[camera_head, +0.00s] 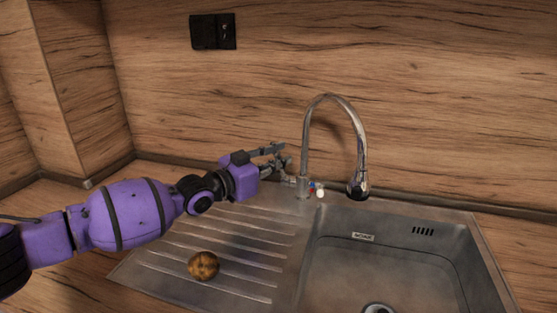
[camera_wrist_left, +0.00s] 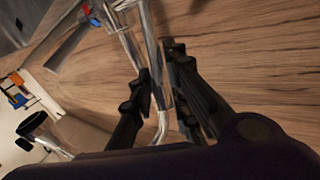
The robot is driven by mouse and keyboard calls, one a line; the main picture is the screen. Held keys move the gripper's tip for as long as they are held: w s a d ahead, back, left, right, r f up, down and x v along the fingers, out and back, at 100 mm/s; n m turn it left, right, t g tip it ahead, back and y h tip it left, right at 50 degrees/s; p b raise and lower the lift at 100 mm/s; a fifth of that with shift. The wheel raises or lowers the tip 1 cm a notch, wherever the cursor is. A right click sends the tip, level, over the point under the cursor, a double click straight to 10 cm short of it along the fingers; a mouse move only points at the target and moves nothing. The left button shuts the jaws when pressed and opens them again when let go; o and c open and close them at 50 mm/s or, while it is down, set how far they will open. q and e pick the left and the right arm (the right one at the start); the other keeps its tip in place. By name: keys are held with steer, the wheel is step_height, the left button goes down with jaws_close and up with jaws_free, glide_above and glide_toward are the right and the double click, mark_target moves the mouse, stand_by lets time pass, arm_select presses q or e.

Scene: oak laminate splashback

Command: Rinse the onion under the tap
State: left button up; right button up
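The brown round onion (camera_head: 204,265) lies on the ribbed drainboard, left of the sink basin (camera_head: 470,262). The chrome tap (camera_head: 304,140) stands behind the basin, its arched spout ending in a dark-tipped nozzle (camera_head: 358,188). A red and blue mark (camera_head: 312,187) shows at its base and in the left wrist view (camera_wrist_left: 87,12). My left gripper (camera_head: 283,156) is just left of the tap's upright pipe. In the left wrist view, its dark fingers (camera_wrist_left: 160,65) are apart, with chrome tap parts showing between them. Contact cannot be told. My right gripper is out of view.
The wood splashback (camera_head: 420,80) rises close behind the tap and carries a black socket plate (camera_head: 213,32). A wood-clad corner (camera_head: 80,90) stands at the left. The basin looks empty, with a drain (camera_head: 378,308) at its bottom.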

arm_select(q)
jaws_close()
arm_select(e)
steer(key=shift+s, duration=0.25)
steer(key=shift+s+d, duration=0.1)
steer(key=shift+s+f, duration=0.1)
